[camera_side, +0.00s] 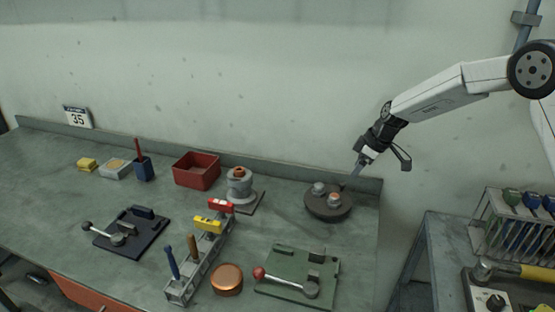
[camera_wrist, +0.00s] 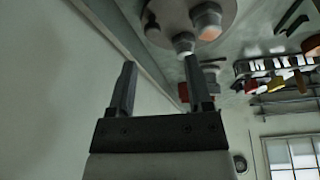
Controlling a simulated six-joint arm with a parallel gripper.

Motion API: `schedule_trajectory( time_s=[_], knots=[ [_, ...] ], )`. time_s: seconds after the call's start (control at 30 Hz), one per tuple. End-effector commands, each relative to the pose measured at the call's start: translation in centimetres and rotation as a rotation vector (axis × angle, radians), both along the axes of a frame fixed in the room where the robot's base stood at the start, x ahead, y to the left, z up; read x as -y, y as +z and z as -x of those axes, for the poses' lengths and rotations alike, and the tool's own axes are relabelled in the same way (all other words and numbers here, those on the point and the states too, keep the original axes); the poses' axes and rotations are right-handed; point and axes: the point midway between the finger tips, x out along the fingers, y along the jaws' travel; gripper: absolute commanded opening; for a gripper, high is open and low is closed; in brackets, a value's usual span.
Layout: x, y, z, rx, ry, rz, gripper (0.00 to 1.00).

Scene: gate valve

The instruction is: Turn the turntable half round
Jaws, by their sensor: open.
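The turntable (camera_side: 325,213) is a dark round disc at the back right of the bench, near the back ledge. On its top stand a grey knob (camera_side: 319,188) and a copper-topped knob (camera_side: 334,199). In the wrist view the turntable (camera_wrist: 172,18) is cut off by the top edge, with several grey knobs or posts on or beside it. My gripper (camera_side: 360,167) is above and to the right of the turntable, apart from it. In the wrist view my gripper (camera_wrist: 160,63) has its two fingers spread with nothing between them.
Left of the turntable stand a grey flanged part (camera_side: 239,187) and a red bin (camera_side: 197,171). In front lies a green plate with a red-knobbed lever (camera_side: 290,287). A tool rack (camera_side: 200,262) holds coloured handles. The back ledge (camera_side: 300,171) runs behind the turntable.

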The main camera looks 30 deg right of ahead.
Motion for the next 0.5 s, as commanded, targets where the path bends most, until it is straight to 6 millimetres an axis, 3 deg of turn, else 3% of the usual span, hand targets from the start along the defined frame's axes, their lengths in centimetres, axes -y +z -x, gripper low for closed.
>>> schedule_trajectory(
  time_s=[0.17, 0.5],
  knots=[
    [0.16, -0.55, -1.06, 0.008, -0.075, -0.008, 0.65],
    [0.09, -1.01, -1.24, 0.007, -0.081, -0.01, 0.65]
  ],
)
